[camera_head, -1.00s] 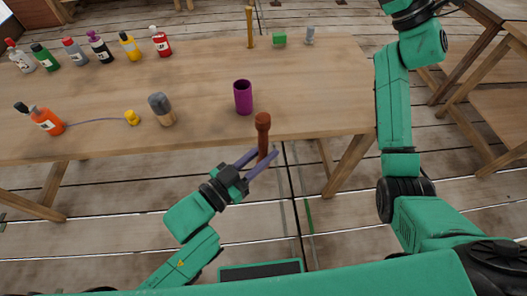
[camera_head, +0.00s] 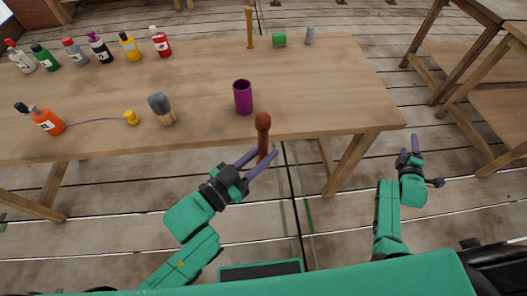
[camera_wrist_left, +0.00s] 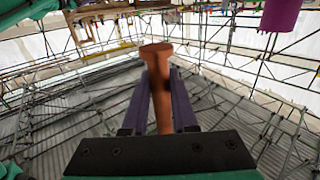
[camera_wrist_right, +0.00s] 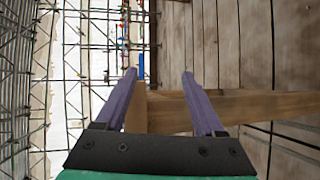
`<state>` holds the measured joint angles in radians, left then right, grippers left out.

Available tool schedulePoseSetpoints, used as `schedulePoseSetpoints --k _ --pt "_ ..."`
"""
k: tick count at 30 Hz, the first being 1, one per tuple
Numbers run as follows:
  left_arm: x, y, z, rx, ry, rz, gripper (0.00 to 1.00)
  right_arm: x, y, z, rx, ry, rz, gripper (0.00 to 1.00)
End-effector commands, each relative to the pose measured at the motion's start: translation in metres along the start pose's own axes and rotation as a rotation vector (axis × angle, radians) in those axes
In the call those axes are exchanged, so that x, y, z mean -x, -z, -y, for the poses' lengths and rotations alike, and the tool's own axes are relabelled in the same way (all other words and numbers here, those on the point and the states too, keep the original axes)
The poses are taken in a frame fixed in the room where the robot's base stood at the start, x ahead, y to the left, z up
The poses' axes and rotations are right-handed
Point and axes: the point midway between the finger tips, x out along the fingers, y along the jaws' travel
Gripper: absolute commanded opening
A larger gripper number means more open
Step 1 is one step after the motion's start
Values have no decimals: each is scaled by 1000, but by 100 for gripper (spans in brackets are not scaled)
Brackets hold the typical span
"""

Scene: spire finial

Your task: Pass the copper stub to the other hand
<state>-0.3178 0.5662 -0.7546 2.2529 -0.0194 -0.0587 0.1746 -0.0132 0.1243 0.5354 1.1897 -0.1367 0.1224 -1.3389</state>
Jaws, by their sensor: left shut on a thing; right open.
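The copper stub (camera_head: 263,124) is a reddish-brown rod with a wider knob at its top. My left gripper (camera_head: 261,160) is shut on it and holds it upright in front of the table's near edge. In the left wrist view the copper stub (camera_wrist_left: 157,80) stands between the two purple fingers (camera_wrist_left: 160,105). My right gripper (camera_head: 410,146) is open and empty, to the right of the table's near right corner and well apart from the stub. In the right wrist view its fingers (camera_wrist_right: 160,85) are spread with nothing between them.
The wooden table (camera_head: 200,85) holds a purple cup (camera_head: 243,97) near its front edge, close behind the stub. Space between the grippers is clear.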

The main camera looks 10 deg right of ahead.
Motion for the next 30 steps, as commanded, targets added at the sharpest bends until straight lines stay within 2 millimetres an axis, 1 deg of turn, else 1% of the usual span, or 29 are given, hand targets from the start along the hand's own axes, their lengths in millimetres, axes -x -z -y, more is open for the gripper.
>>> schedulePoseSetpoints --k 1,2,3,5,6,8,9,11,12,14,15,17,18,20,21,24,27,30 --pt "0 1 0 0 0 -1 0 6 14 31 -55 72 -26 71" --pt "0 1 0 0 0 -1 0 10 22 49 -95 116 -39 71" --pt "0 1 0 0 0 -1 0 17 34 73 -146 177 -55 71" --pt "0 1 0 0 0 -1 0 29 49 109 -220 269 -68 71" --pt "0 1 0 0 0 -1 0 40 58 133 -267 330 -73 71" --pt "0 1 0 0 0 -2 0 58 70 167 -333 425 -71 71" --pt "0 1 0 0 0 -2 0 72 77 190 -375 487 -64 71" --pt "0 1 0 0 0 -1 0 95 86 223 -436 581 -46 71" --pt "0 1 0 0 0 -2 0 111 90 244 -473 643 -28 71" --pt "0 1 0 0 0 -2 0 138 95 274 -525 734 7 71" --pt "0 1 0 0 0 -2 0 157 97 294 -557 794 35 71" --pt "0 1 0 0 0 -1 0 188 99 321 -601 881 85 71" --pt "0 1 0 0 0 -1 0 209 99 338 -628 936 123 71" --pt "0 1 0 0 0 -1 0 242 96 362 -660 1016 188 71" --pt "0 1 0 0 0 -1 0 264 94 376 -679 1063 232 71" --pt "0 1 0 0 0 -1 0 313 85 402 -714 1158 343 71" --pt "0 1 0 0 0 -2 0 345 77 417 -731 1213 426 71" --pt "0 1 0 0 0 -2 0 360 72 423 -738 1235 467 71"
